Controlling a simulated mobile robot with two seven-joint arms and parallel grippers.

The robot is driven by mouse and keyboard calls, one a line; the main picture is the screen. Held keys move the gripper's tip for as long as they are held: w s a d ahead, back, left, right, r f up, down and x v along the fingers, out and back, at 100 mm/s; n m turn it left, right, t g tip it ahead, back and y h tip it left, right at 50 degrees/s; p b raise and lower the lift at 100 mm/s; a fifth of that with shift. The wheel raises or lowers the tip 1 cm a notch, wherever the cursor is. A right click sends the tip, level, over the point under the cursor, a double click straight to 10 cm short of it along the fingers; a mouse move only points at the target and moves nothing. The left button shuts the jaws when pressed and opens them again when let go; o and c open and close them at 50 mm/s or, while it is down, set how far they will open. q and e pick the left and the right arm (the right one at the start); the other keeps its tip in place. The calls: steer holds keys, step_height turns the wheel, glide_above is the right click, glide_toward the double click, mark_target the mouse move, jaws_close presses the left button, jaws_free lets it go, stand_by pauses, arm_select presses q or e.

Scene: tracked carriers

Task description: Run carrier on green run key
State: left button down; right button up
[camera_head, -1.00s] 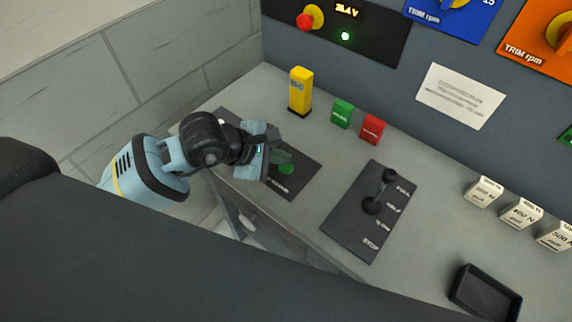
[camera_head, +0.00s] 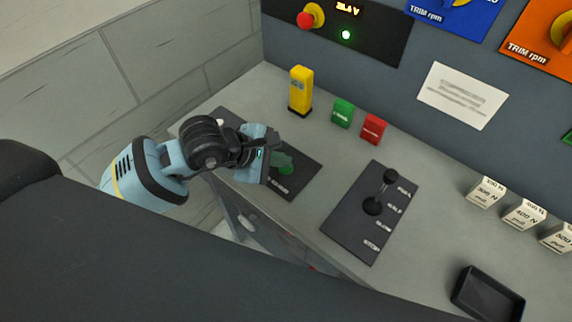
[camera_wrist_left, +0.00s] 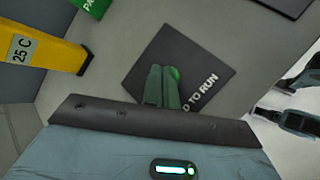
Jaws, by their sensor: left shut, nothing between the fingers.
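The green run key (camera_head: 286,170) is a round button on a dark plate (camera_head: 303,178) lettered "TO RUN" in the left wrist view. There the key (camera_wrist_left: 174,73) shows beside my fingertips, partly covered by them. My left gripper (camera_head: 283,159) comes in from the left, its greenish fingers shut and empty, over the plate beside the key. The shut fingers (camera_wrist_left: 162,88) also show in the left wrist view. I cannot tell whether they touch the key. I see no carrier.
A yellow post (camera_head: 300,90), a green block (camera_head: 342,112) and a red block (camera_head: 373,128) stand behind. White weights (camera_head: 486,192) and a black tray (camera_head: 487,296) are at right.

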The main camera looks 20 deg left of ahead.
arm_select(q)
steer(key=shift+f, duration=0.45)
arm_select(e)
steer(key=shift+f, duration=0.3)
steer(key=shift+s, duration=0.25)
stand_by(1.0)
steer(key=shift+w, duration=0.25)
stand_by(0.7)
steer(key=shift+s, duration=0.3)
stand_by(0.7)
